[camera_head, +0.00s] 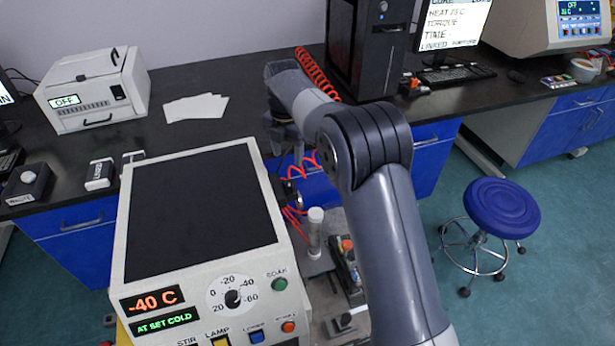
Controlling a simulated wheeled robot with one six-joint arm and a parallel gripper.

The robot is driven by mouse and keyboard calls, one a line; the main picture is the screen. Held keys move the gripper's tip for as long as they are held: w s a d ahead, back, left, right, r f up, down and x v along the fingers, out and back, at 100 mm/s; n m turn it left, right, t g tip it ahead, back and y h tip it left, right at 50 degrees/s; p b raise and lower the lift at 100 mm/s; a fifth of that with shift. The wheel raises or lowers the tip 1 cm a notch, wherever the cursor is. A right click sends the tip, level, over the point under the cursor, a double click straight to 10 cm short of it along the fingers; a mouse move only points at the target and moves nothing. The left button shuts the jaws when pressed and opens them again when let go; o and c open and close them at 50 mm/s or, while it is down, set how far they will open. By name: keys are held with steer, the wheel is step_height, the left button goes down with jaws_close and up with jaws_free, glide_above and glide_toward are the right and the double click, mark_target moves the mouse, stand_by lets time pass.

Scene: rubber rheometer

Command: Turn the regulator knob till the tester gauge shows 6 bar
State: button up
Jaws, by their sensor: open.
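My gripper (283,128) is at the far end of my arm, above the gap between the white cold unit and the black computer tower. It points down and is partly hidden by my own wrist; it looks open, with nothing visible between its fingers. I cannot make out the regulator knob or the tester gauge for certain. A small dark fitting (291,192) beside red coiled hose shows at the cold unit's right side, below my gripper. I cannot tell what it is. No bar reading is legible.
The white cold unit (140,270) reads -40 C and fills the lower left. A black computer tower (372,55) stands behind my arm. Red coiled hose (316,72) runs near my wrist. A blue stool (501,207) stands on open floor at right.

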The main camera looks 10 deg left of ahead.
mark_target(289, 182)
step_height(289, 182, down, 11)
steer(key=shift+r+p, duration=0.1)
steer(key=shift+p, duration=0.25)
steer(key=shift+c, duration=0.3)
steer(key=c, duration=0.9)
